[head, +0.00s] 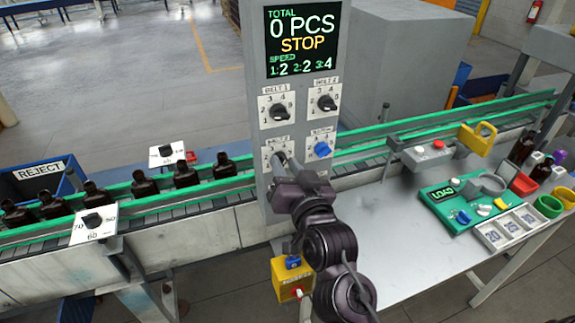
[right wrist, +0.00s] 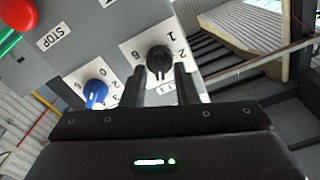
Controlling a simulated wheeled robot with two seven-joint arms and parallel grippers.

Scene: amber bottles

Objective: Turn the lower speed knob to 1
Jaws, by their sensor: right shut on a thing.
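The grey control panel (head: 254,95) stands in the middle of the head view. Its lower left knob plate (head: 268,147) is mostly covered by my right gripper (head: 283,163). In the right wrist view, the black knob (right wrist: 158,60) sits between the two fingers of my right gripper (right wrist: 160,85), which is shut on it. Digits, including a 1 above right of the knob, show on its white plate. The display (head: 302,42) reads STOP and speeds 1:2, 2:2, 3:4. My left gripper is out of view.
A blue knob (head: 322,149) is close beside the held knob. Two black knobs (head: 278,111) (head: 326,103) are above. Amber bottles (head: 186,174) stand on the green-railed conveyor at left. A yellow box (head: 293,280) is below the panel.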

